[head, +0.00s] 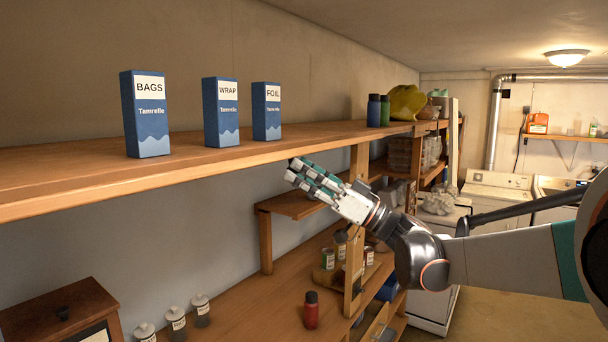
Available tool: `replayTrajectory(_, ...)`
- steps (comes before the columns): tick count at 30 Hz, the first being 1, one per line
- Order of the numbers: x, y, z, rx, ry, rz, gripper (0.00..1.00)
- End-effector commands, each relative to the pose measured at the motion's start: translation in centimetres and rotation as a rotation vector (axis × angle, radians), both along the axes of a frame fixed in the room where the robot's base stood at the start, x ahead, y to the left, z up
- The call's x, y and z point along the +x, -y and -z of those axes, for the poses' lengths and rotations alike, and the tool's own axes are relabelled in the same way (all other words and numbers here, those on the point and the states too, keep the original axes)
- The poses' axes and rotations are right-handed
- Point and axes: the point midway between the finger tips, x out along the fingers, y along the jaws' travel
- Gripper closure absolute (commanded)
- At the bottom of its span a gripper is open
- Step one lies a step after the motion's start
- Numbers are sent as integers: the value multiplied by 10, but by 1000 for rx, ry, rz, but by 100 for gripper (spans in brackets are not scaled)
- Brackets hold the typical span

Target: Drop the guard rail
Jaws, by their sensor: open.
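I cannot make out a guard rail in the head view. My gripper (296,171) is open, with nothing seen between its fingers. It reaches in from the right and points left, close to the front edge of the long wooden upper shelf (60,184). I cannot tell whether it touches the shelf. Three blue boxes stand upright on that shelf: the BAGS box (147,120), the WRAP box (221,112) and the FOIL box (266,112). The gripper is below and right of the FOIL box in the picture.
Blue and green bottles (373,110) and a yellow-green bag (407,102) stand farther along the shelf. A smaller wooden shelf (297,205) is below. A red bottle (311,310) and several jars and cans stand on the lower counter. Washing machines (497,194) are at the back right.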

Motion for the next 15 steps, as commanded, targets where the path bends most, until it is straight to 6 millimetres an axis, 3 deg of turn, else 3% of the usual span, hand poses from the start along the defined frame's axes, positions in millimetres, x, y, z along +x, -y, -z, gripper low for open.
replayTrajectory(5, -5, 15, 8, 1, 0, 2, 54)
replayTrajectory(15, -25, 72, 40, 0, 0, 5, 54)
